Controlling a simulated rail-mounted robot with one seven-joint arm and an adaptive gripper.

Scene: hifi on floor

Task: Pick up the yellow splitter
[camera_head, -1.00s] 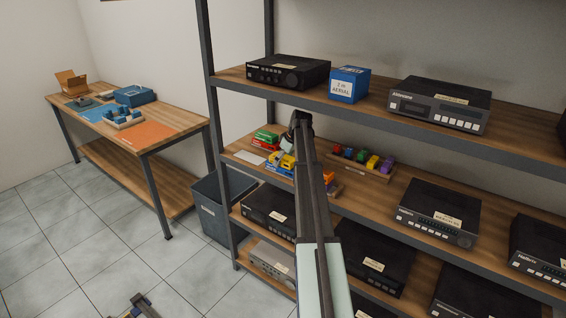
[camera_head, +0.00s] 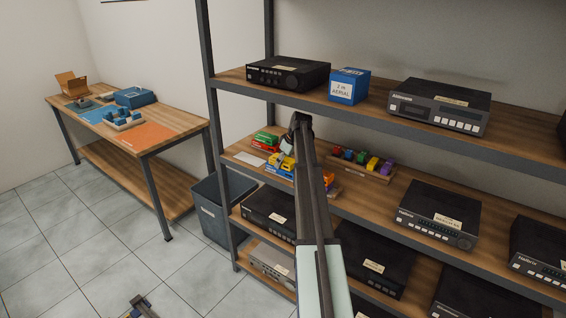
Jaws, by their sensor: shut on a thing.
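A small yellow splitter (camera_head: 284,162) is at the left part of the middle shelf, just below my gripper, above or on a blue box. My gripper (camera_head: 287,152) reaches down to it from the arm and is shut on it. The fingers are tiny here and partly hidden. Another yellow piece (camera_head: 373,163) sits in a row of coloured pieces in a wooden rack to the right.
Green and red boxes (camera_head: 265,139) lie to the left of my gripper, and a wooden rack (camera_head: 357,171) to the right. The upper shelf (camera_head: 375,112) overhangs the space. Orange pieces (camera_head: 328,181) show beside my arm. Black devices fill the lower shelf.

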